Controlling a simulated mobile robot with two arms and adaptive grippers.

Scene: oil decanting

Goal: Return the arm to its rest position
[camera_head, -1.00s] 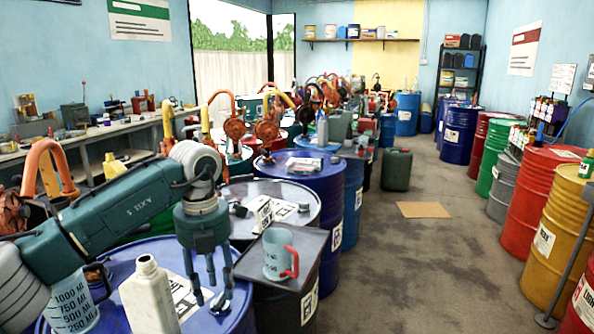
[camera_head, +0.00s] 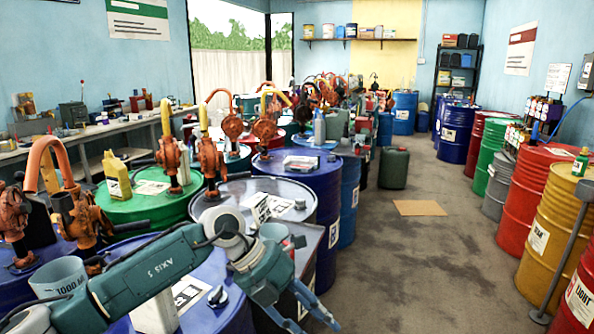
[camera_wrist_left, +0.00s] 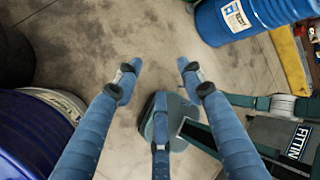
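My left arm reaches in from the lower left in the head view. Its gripper (camera_head: 312,322) hangs past the small dark stand, over the aisle side, fingers pointing down and right. In the left wrist view the blue fingers of the gripper (camera_wrist_left: 160,78) are spread apart with nothing between them; bare floor shows between the tips. A white bottle (camera_head: 156,315) is mostly hidden behind the arm. My right gripper is not in view.
Blue drums (camera_head: 322,190) and green drums (camera_head: 140,205) with orange pumps (camera_head: 211,160) crowd the left. A graduated jug (camera_head: 58,277) stands lower left. Red (camera_head: 532,205) and yellow drums (camera_head: 552,240) line the right. The grey aisle floor (camera_head: 420,270) is mostly clear.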

